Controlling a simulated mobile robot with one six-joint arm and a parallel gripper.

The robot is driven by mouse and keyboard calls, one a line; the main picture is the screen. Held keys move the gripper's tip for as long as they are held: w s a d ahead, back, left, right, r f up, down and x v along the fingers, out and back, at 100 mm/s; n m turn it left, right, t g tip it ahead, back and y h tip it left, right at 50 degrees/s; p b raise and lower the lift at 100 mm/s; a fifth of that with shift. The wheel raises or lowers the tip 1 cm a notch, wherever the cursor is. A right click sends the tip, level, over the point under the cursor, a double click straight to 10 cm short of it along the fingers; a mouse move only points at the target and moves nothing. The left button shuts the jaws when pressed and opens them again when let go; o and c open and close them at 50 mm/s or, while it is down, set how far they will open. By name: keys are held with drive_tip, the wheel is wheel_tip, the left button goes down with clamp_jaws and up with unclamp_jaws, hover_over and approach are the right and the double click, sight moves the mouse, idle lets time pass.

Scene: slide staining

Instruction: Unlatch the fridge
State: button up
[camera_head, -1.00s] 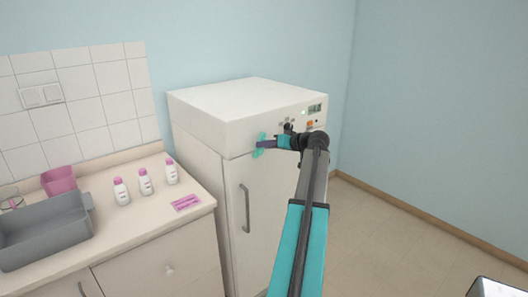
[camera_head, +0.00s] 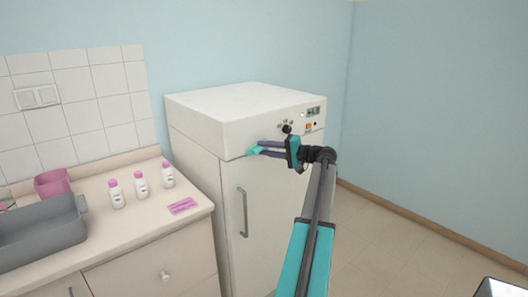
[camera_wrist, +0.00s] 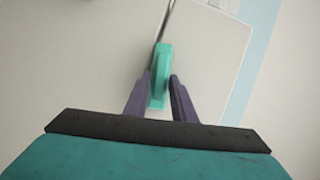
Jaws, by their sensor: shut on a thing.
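The white fridge (camera_head: 215,105) stands against the wall, its door (camera_head: 268,195) closed, with a grey vertical handle (camera_head: 243,212). A small teal latch piece (camera_head: 254,151) is at the upper part of its front, near the seam above the door. My gripper (camera_head: 265,148) reaches it from the right, with its purple fingers at the latch. In the wrist view, the teal piece (camera_wrist: 160,70) lies between the two purple fingers of my gripper (camera_wrist: 161,78), which are shut on it. The fingers partly hide the latch, and its mount is not clear.
A control panel (camera_head: 314,112) with a display and knobs is above my gripper. The counter (camera_head: 150,224) at left holds three white bottles with pink caps (camera_head: 141,185), a pink label (camera_head: 183,206), a grey tub (camera_head: 45,228) and a pink container (camera_head: 52,182).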

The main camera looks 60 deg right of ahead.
drive_tip(key=shift+w+a+m+t, duration=0.15)
drive_tip(key=shift+m+t, duration=0.25)
drive_tip(key=shift+m, duration=0.6)
drive_tip(key=o, duration=0.8)
drive_tip(key=shift+w+f, duration=0.1)
drive_tip(key=shift+w, duration=0.05)
drive_tip(key=shift+s, duration=0.25)
drive_tip(key=shift+s+f, duration=0.1)
drive_tip(key=shift+s, duration=0.15)
drive_tip(key=s+b, duration=0.1)
drive_tip(key=s, duration=0.3)
drive_tip(key=s+b, duration=0.1)
drive_tip(key=s, duration=0.3)
drive_tip(key=s+d+b, duration=0.1)
drive_tip(key=s, duration=0.4)
drive_tip(key=shift+d, duration=0.1)
